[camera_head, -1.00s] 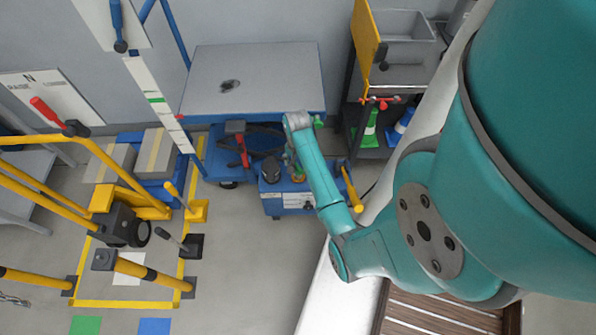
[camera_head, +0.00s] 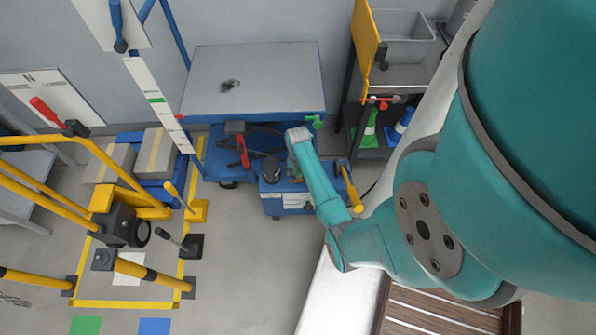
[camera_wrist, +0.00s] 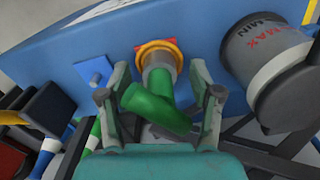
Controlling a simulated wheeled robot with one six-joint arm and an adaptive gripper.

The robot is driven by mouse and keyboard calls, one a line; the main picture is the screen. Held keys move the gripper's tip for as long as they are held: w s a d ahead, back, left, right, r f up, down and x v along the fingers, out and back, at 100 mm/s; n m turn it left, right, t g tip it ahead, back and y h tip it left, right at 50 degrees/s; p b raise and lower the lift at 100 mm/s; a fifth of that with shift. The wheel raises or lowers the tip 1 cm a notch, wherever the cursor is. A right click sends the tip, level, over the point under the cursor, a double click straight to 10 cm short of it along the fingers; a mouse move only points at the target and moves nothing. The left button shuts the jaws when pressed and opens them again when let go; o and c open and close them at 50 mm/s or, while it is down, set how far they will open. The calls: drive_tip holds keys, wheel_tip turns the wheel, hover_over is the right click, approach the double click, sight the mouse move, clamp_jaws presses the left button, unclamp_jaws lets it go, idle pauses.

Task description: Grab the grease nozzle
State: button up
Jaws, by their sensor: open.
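My gripper (camera_wrist: 160,82) is open, with one finger on each side of the nozzle. Gaps show between the fingers and the green part, so it is not gripped. In the head view my arm reaches down to the blue cart (camera_head: 287,198), and my wrist hides most of the nozzle and the gripper.
A grey container (camera_wrist: 268,62) marked MAX and MIN stands close right of my gripper. A dark block (camera_wrist: 48,108) lies close on the left. A grey-topped table (camera_head: 270,85) stands behind the cart. Yellow rails (camera_head: 95,165) stand at left, with open floor (camera_head: 235,260) between.

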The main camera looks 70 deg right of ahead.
drive_tip(key=shift+f, duration=0.4)
clamp_jaws()
drive_tip(key=shift+r, duration=0.1)
